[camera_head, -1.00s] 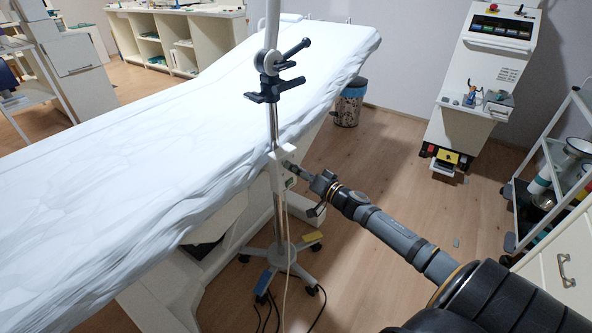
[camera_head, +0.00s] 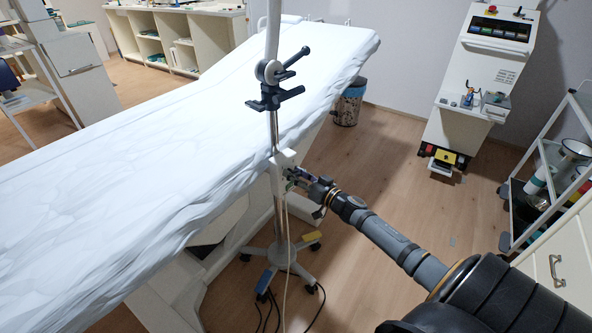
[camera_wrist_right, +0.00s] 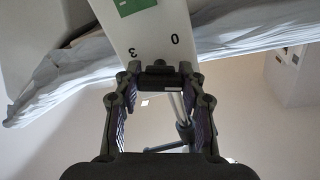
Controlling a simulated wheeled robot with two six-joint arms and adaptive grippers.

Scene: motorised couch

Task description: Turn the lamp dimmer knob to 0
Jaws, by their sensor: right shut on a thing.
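The lamp's white control box (camera_head: 281,158) is on the upright stand pole beside the couch. In the right wrist view the box (camera_wrist_right: 150,40) shows a green patch and the printed marks 0 and 3, upside down. The dark dimmer knob (camera_wrist_right: 158,80) sits at the box's lower edge in that view. My right gripper (camera_head: 296,176) reaches the box from the right. In the wrist view its two fingers (camera_wrist_right: 159,82) are shut on the knob, one on each side. The knob's pointer cannot be made out. My left gripper is not in view.
The couch with its white sheet (camera_head: 130,170) lies left of the pole. A black clamp with a lever (camera_head: 272,90) is on the pole above the box. The wheeled stand foot (camera_head: 281,258) and cables are below. A shelf trolley (camera_head: 545,180) stands right; open floor lies between.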

